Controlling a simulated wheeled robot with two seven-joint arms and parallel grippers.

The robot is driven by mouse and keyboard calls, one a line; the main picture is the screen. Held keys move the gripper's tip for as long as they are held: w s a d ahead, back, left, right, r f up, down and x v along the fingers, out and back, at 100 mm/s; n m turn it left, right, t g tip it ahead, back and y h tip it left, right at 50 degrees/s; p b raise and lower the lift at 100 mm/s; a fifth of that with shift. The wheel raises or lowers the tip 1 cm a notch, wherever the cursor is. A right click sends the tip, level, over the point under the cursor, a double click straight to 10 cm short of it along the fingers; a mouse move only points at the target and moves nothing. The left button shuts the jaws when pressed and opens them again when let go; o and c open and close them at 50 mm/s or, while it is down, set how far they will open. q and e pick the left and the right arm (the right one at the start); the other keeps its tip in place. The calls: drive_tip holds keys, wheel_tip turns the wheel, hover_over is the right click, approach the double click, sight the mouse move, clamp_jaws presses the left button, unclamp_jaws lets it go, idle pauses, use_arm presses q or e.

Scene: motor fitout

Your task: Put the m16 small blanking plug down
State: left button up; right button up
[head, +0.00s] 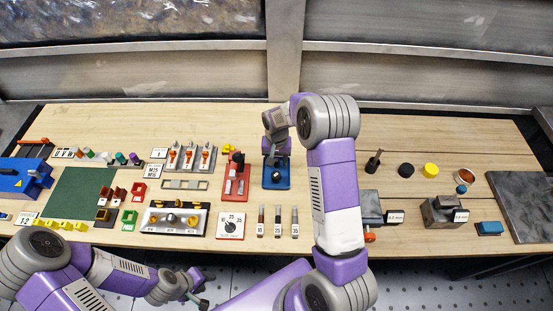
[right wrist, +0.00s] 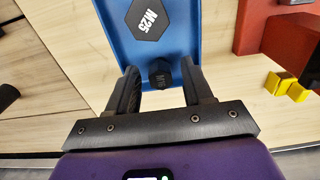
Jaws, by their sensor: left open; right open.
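The small black blanking plug marked M16 (right wrist: 160,76) is on the blue tray (right wrist: 190,22), near its edge, in the right wrist view. A larger black hexagonal plug marked M25 (right wrist: 149,18) lies on the same tray beyond it. My right gripper (right wrist: 159,68) is open, with a finger on each side of the small plug; gaps show between plug and fingers. In the head view the blue tray (head: 276,182) is partly covered by my right gripper (head: 276,152), and the small plug cannot be made out. My left gripper (head: 203,288) is open in front of the table.
A red stand (head: 236,184) is just left of the blue tray, with small yellow parts (head: 229,148) behind it. Bare wood lies behind the tray.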

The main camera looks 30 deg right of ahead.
drive_tip(key=shift+r, duration=0.1)
drive_tip(key=shift+r, duration=0.35)
wheel_tip(320, 180, up, 12)
drive_tip(key=p, duration=0.1)
drive_tip(key=shift+f, duration=0.25)
